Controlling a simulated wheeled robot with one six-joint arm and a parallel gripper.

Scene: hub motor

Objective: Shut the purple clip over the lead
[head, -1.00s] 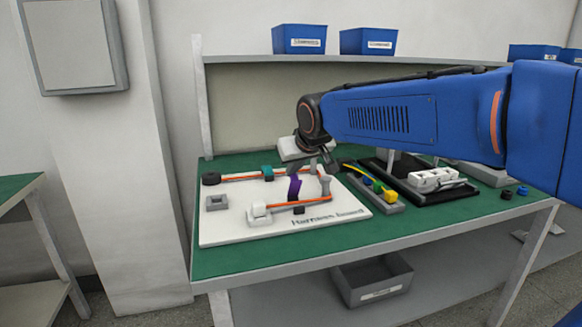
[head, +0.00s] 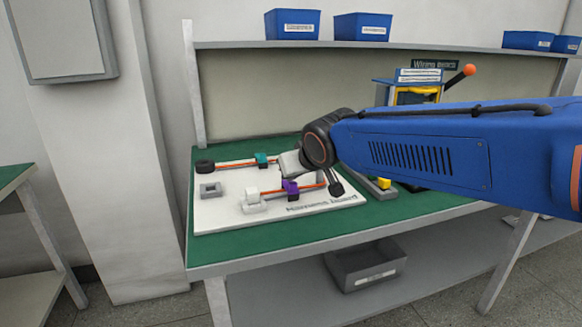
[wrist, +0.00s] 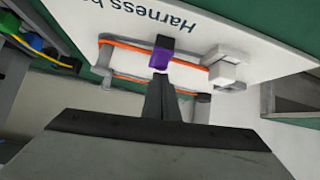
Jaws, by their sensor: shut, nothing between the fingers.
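The purple clip (head: 290,187) sits on the white harness board along the front run of the orange lead (head: 312,187). Its purple top now lies low and flat over the lead; whether it is latched I cannot tell. In the wrist view the purple clip (wrist: 162,53) is a compact block across the orange lead (wrist: 125,43). My gripper (wrist: 160,74) is shut and empty, its fingertips right at the clip's edge; whether they touch I cannot tell. In the head view my arm partly hides the fingers and the board's back right.
The white harness board (head: 222,215) lies on the green bench. A white block holder (head: 252,200) stands left of the clip. A teal clip (head: 262,159) and a black round peg (head: 204,167) are at the back. A grey square fixture (head: 209,190) sits at left.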

